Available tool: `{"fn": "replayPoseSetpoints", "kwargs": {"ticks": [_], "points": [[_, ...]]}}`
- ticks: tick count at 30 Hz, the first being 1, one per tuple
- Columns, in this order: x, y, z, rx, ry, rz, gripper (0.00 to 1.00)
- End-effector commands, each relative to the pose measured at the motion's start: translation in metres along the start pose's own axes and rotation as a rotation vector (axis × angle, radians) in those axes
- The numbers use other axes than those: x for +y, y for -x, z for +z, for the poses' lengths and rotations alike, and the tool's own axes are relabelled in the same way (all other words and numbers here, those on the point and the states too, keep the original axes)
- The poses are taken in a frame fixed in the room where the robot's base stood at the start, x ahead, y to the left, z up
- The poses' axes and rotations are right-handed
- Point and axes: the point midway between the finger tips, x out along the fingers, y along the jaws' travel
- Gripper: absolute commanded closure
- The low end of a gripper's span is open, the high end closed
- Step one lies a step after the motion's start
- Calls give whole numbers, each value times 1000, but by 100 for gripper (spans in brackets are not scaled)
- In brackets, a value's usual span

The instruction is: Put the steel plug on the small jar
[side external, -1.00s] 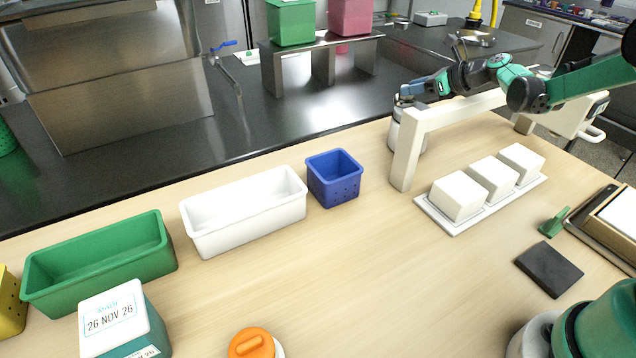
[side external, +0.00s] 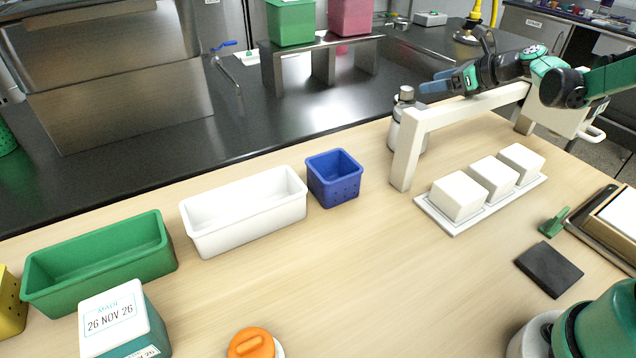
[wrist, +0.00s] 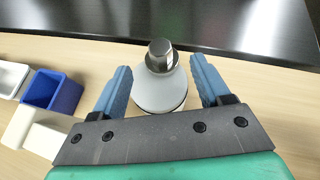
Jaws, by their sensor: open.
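The small jar (side external: 398,135) is pale, with a rounded body, and stands upright on the table behind the white bridge-shaped stand, which hides part of it. The steel plug (side external: 406,93) sits on top of the jar's mouth, and the wrist view shows the plug (wrist: 160,54) over the jar (wrist: 160,90). I cannot tell how deeply the plug is seated. My gripper (side external: 436,86) is above the stand, to the right of the plug. In the wrist view my gripper (wrist: 163,82) is open, with its blue fingers apart on either side of the jar and touching nothing.
The white stand (side external: 405,160) is close in front of the jar. A blue bin (side external: 335,190), white bin (side external: 245,222) and green bin (side external: 100,275) line the table's back edge to the left. White blocks on a tray (side external: 455,228) stand at right. The table's middle is clear.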

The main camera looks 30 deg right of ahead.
Motion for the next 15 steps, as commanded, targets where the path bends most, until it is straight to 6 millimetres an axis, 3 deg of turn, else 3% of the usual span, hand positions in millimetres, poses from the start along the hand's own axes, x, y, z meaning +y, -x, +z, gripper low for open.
{"fn": "replayPoseSetpoints", "kwargs": {"ticks": [7, 15], "points": [[0, 50, 0, 0, -2, -3, 30], [0, 69, 0, -1, 0, 0, 30]]}}
